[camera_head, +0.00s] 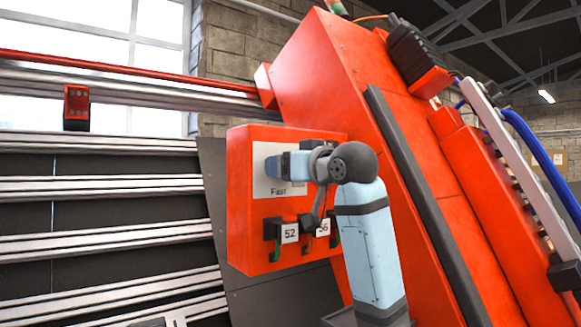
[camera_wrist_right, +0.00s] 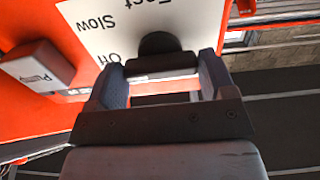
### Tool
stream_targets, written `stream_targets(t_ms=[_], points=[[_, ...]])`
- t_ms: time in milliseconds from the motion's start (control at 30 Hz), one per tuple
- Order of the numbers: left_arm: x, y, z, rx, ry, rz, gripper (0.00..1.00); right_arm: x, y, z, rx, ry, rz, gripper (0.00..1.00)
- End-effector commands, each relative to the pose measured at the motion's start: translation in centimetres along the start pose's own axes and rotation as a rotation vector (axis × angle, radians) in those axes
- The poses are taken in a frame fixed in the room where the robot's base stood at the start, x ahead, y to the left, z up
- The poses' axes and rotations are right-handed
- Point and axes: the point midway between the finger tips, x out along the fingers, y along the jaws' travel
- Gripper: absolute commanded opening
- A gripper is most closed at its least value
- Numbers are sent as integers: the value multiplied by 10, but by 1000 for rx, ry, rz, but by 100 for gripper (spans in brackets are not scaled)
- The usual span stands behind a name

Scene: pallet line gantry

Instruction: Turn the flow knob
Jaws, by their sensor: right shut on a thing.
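The flow knob (camera_wrist_right: 160,50) is black, with a round base and a bar handle, on a white label plate (camera_wrist_right: 105,30) reading Off, Slow and Fast, upside down in the right wrist view. My right gripper (camera_wrist_right: 162,66) has one finger on each side of the knob's bar and is shut on it. In the head view my right gripper (camera_head: 278,167) is at the white plate (camera_head: 264,184) on the orange control box (camera_head: 240,215) and hides the knob. Which mark the knob points to is unclear. My left gripper is in neither view.
Below the plate on the box are black fittings with white tags, 52 (camera_head: 290,233) and 56 (camera_head: 323,228). A large orange machine frame (camera_head: 335,75) stands behind. Silver rails (camera_head: 110,236) run along the left. A pale block (camera_wrist_right: 38,75) juts out beside the plate.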

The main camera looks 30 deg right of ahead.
Motion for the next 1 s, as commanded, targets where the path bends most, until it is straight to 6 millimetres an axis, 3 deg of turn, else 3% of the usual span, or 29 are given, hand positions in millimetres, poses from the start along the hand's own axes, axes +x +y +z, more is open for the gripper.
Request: stream_targets(t_ms=[300, 333, 400, 733, 867, 1000], points=[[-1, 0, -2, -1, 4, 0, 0, 0, 0, 0, -5, 1, 1, 53], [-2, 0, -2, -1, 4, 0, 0, 0, 0, 0, -5, 1, 1, 84], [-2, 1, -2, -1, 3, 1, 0, 0, 0, 0, -4, 1, 1, 100], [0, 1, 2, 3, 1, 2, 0, -7, 0, 1, -3, 1, 1, 100], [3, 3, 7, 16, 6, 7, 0, -26, 0, 2, -5, 4, 2, 100], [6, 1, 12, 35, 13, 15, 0, -59, 0, 3, -6, 6, 3, 100]])
